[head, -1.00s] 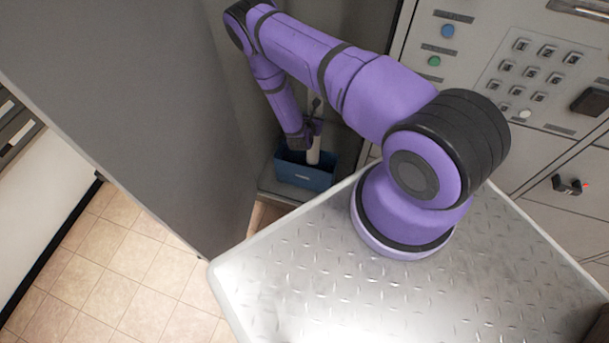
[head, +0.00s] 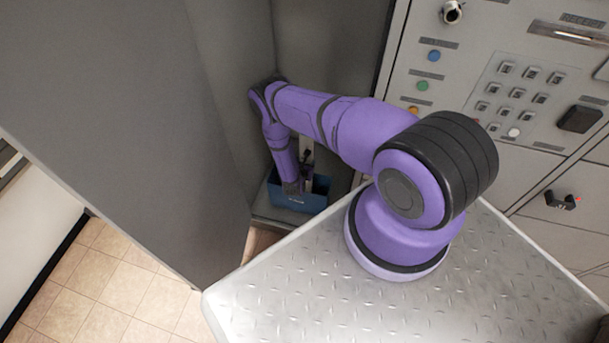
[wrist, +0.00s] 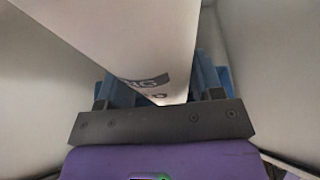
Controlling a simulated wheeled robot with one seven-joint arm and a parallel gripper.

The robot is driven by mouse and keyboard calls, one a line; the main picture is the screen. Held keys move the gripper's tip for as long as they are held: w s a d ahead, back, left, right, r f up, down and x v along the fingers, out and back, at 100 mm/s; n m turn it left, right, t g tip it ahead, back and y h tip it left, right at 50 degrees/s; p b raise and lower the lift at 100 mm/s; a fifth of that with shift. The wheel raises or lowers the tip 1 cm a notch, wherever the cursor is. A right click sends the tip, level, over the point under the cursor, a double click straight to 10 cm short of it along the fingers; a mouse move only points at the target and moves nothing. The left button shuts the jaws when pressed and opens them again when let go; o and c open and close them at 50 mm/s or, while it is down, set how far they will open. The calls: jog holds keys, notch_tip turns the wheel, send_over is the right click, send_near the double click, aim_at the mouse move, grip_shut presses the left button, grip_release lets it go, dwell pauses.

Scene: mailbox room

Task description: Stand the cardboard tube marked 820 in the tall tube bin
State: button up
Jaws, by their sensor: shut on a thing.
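The cardboard tube (wrist: 150,45) is pale, with a dark printed label that is only partly readable in the wrist view. My gripper (wrist: 160,88) is shut on it. In the head view the tube (head: 307,146) is a thin pale strip beside my forearm, roughly upright. The blue tube bin (head: 298,201) stands on the floor of the grey recess, and my gripper (head: 304,177) is at its opening. My arm and the bin's front wall hide the tube's lower end, so I cannot tell how deep it sits.
A tall grey panel (head: 120,120) stands close to the left of the arm. A wall unit with a keypad (head: 515,95) and coloured buttons is on the right. Tiled floor (head: 110,285) is open at lower left.

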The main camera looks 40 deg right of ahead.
jog(key=shift+f, duration=2.4)
jog(key=o, duration=1.3)
jog(key=shift+o, duration=0.2)
jog(key=shift+a, duration=0.1)
jog(key=v, duration=1.2)
jog(key=shift+w+r, duration=0.1)
jog(key=shift+r, duration=0.1)
